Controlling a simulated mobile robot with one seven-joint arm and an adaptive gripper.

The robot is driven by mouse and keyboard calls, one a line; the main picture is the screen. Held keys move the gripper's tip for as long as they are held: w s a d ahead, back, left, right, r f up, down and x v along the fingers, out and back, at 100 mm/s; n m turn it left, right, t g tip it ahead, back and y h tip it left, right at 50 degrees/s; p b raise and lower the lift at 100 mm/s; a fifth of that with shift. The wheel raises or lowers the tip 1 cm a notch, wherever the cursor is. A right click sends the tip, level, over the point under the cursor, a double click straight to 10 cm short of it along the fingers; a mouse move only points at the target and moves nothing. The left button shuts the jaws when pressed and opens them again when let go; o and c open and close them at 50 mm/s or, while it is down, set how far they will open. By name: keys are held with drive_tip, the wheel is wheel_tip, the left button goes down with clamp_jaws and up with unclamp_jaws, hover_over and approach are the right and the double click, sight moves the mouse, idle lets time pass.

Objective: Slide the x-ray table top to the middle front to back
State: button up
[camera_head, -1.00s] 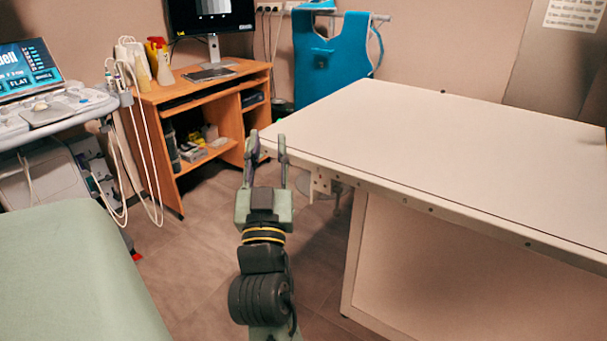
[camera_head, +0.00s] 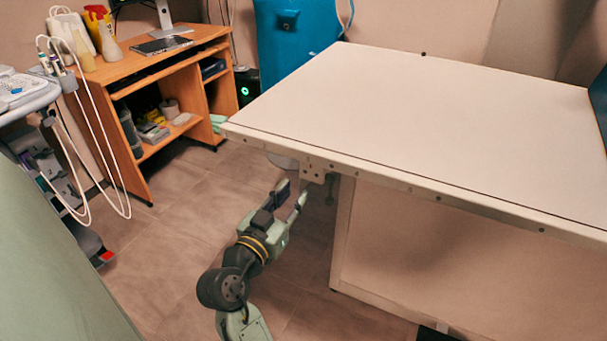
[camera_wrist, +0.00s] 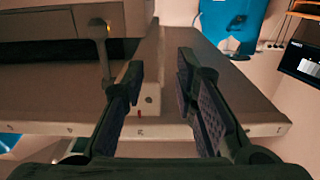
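The x-ray table top (camera_head: 440,130) is a large flat white slab with a pale metal edge rail, on the right of the head view. It rests over a white base (camera_head: 420,255). A small bracket (camera_head: 318,170) hangs under the near edge close to the left corner. In the wrist view the open fingers (camera_wrist: 160,85) point toward the table's edge and underside. I cannot tell whether a finger touches the table.
A wooden desk (camera_head: 150,68) with a keyboard, bottles and shelves stands at the back left. A blue apron (camera_head: 290,40) hangs behind the table. An ultrasound cart (camera_head: 30,100) and a green couch (camera_head: 50,270) are at left. Open floor (camera_head: 185,215) lies between couch and table.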

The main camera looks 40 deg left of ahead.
sight(300, 186)
drive_tip(key=p+x, duration=0.1)
drive_tip(key=x, duration=0.6)
drive_tip(key=shift+c, duration=0.4)
clamp_jaws()
drive_tip(key=shift+w, duration=0.1)
idle(0.3)
